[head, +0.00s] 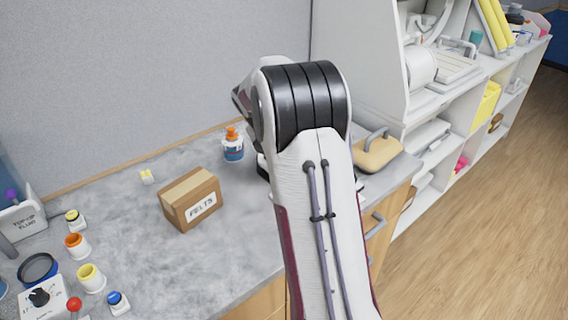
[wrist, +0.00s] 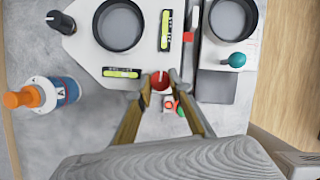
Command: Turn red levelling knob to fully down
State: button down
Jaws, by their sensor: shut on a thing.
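The red levelling knob (wrist: 160,84) is in the wrist view, at the near edge of a white plate (wrist: 88,50). My gripper (wrist: 160,79) is shut on it, one fingertip on each side. The knob's top shows between the fingertips; its lower part is hidden. Two green level vials sit on the plate, one lying crosswise (wrist: 121,73) and one lengthwise (wrist: 166,30). In the head view my own arm hides the gripper and the knob.
A bottle with an orange cap (wrist: 48,96) stands left of the plate. A teal knob (wrist: 237,60) is to the right. Small red parts (wrist: 169,104) lie close behind the fingertips. A FELTS box (head: 189,199) and several small pots stand on the grey counter (head: 115,205).

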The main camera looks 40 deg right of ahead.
jog(key=shift+m, duration=0.6)
jog(key=shift+g, duration=0.3)
jog(key=c, duration=1.8)
grip_release()
jog(key=shift+n, duration=0.4)
jog(key=shift+s+n+t+y, duration=0.15)
jog(key=shift+n+t, duration=0.45)
jog(key=shift+n, duration=0.6)
jog(key=shift+n+t+y, duration=0.25)
jog(key=shift+n+t, duration=0.35)
jog(key=shift+n, duration=0.6)
